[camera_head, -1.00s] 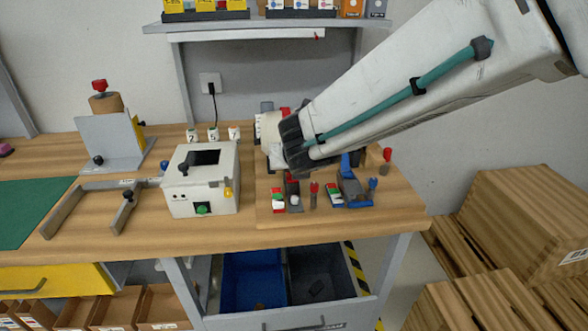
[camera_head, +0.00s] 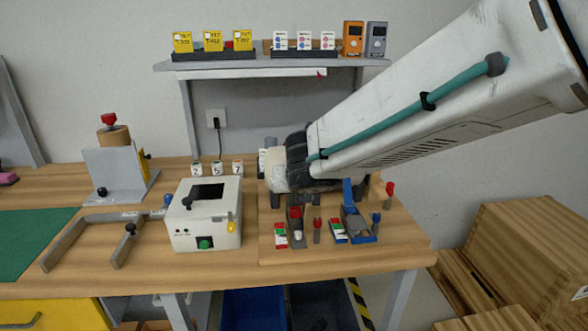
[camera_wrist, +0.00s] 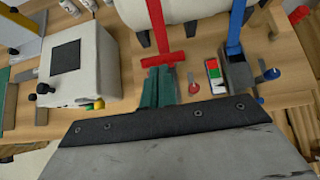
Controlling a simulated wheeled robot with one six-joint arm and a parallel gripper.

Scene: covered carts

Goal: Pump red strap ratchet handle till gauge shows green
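The red strap (camera_wrist: 155,15) runs over a pale cylinder (camera_wrist: 185,10) to a red crossbar in the wrist view. The teal fingers of my gripper (camera_wrist: 160,85) sit close together just at the near side of that bar. Whether they grip it is hidden. In the head view the grey ratchet with its red part (camera_head: 295,225) stands on the board below my wrist. Its gauge (camera_head: 281,235) has red, green and white areas; the reading is too small to tell. The blue strap (camera_wrist: 237,22) and its ratchet (camera_wrist: 237,72) are to the right.
A second gauge (camera_wrist: 213,72) stands beside the blue ratchet. A red knob (camera_head: 317,224) and a blue knob (camera_head: 376,218) rise from the board. A white box with a dark screen (camera_head: 205,225) stands left. Wooden crates (camera_head: 520,245) stand right of the bench.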

